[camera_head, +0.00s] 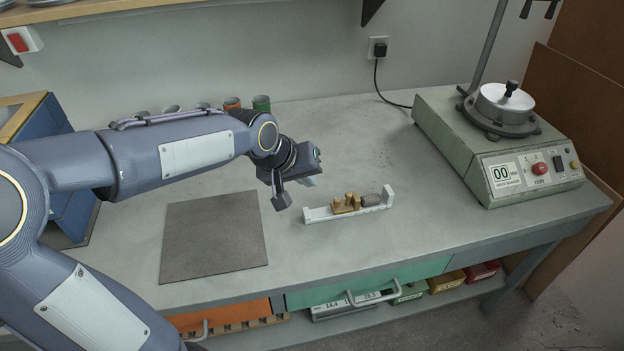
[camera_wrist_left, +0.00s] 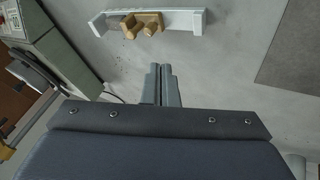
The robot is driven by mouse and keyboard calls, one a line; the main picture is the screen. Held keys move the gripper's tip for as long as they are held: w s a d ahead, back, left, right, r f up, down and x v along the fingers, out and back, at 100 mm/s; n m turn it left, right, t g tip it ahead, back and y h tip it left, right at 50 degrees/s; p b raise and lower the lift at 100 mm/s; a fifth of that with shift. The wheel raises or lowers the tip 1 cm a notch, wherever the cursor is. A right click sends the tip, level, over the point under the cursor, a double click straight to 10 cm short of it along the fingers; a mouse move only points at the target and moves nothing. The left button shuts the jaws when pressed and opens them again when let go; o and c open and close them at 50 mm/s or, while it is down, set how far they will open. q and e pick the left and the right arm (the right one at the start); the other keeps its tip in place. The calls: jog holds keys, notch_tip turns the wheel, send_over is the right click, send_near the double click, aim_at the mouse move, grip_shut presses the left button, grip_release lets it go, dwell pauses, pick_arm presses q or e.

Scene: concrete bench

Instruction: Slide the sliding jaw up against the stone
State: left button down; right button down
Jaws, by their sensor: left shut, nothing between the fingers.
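A pale holder (camera_head: 320,214) with raised ends lies on the bench. On it sits the tan sliding jaw (camera_head: 345,206) with upright knobs. The dark grey stone (camera_head: 372,200) lies just right of the jaw, close to the holder's right end. I cannot tell whether jaw and stone touch. My left gripper (camera_head: 309,181) is above the bench, left of and behind the holder, shut and empty. In the left wrist view its closed fingers (camera_wrist_left: 161,80) point toward the jaw (camera_wrist_left: 141,25) and holder (camera_wrist_left: 182,22), apart from both. My right gripper is not in view.
A grey mat (camera_head: 213,235) lies left of the holder. A green-grey machine (camera_head: 495,145) with a red button stands at the right. Several small cups (camera_head: 232,103) and a blue box (camera_head: 70,200) are at the back left. Bench around the holder is clear.

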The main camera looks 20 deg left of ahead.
aim_at(353, 194)
pick_arm(q)
jog(key=x, duration=0.6)
jog(key=shift+s+f, duration=0.1)
jog(key=d, duration=0.1)
jog(key=w+d, duration=0.1)
jog(key=d, duration=0.1)
jog(key=shift+w+f, duration=0.3)
jog(key=shift+f, duration=0.1)
jog(key=shift+w+d+f, duration=0.1)
jog(key=shift+w+d, duration=0.1)
jog(key=shift+d, duration=0.15)
jog(key=shift+w+d, duration=0.7)
jog(key=shift+d, duration=0.35)
jog(key=shift+a, duration=0.1)
